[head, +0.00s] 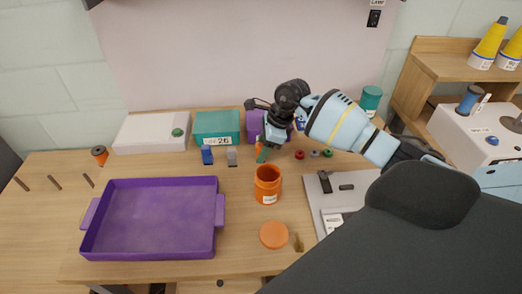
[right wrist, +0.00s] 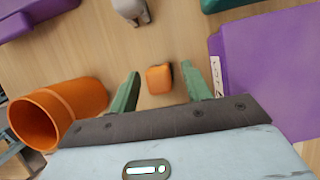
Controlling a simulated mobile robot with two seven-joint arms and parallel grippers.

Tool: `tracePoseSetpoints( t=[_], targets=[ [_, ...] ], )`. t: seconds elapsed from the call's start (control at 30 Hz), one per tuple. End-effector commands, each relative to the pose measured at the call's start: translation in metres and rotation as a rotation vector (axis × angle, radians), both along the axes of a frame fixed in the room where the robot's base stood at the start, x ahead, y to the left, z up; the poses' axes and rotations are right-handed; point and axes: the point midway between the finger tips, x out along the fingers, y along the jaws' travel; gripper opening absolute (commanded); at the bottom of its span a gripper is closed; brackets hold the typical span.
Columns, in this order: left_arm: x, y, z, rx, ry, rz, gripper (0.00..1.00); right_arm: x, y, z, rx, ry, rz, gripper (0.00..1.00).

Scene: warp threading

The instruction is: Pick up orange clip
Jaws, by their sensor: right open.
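The small orange clip (right wrist: 159,79) lies on the wooden table in the right wrist view. My right gripper (right wrist: 162,76) is open, with one green finger on each side of the clip and a gap to both. In the head view my right gripper (head: 263,153) points down at the table behind the orange jar (head: 268,185). There the clip is mostly hidden by the gripper. My left gripper is not in view.
The open orange jar also shows close to the left finger in the right wrist view (right wrist: 60,110). A purple box (right wrist: 265,75) stands at right. A grey clip (head: 231,157), blue clip (head: 207,156), teal box (head: 218,125) and purple tray (head: 150,215) are on the left.

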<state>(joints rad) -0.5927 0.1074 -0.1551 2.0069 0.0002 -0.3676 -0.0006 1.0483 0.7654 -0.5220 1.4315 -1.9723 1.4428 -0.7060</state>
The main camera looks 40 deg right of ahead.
Motion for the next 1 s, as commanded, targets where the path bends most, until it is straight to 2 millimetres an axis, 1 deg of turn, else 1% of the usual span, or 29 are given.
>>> tracePoseSetpoints(
  t=[0.03, 0.13, 0.37, 0.4, 0.7, 0.77, 1.0],
  targets=[
    [0.002, 0.0, 0.0, 0.0, -0.004, -0.001, 0.36, 0.001, 0.002, -0.006, 0.001, 0.001, -0.001, 0.48],
    [0.004, 0.0, 0.001, 0.0, -0.007, 0.0, 0.36, 0.003, 0.004, -0.012, 0.001, 0.001, -0.001, 0.48],
    [0.003, 0.0, 0.0, 0.001, -0.005, 0.0, 0.36, 0.003, 0.004, -0.014, -0.001, 0.001, -0.001, 0.48],
    [0.002, 0.0, 0.0, 0.001, -0.004, 0.0, 0.36, 0.003, 0.004, -0.014, -0.001, 0.001, -0.001, 0.47],
    [-0.005, 0.001, -0.001, 0.001, 0.008, -0.001, 0.36, 0.003, 0.004, -0.014, -0.001, 0.001, -0.001, 0.08],
    [-0.006, 0.0, -0.001, 0.001, 0.011, 0.0, 0.36, 0.003, 0.004, -0.014, -0.001, 0.001, -0.001, 0.01],
    [-0.007, 0.001, -0.002, 0.001, 0.013, -0.001, 0.36, 0.003, 0.004, -0.012, -0.001, 0.0, 0.0, 0.01]
  ],
)
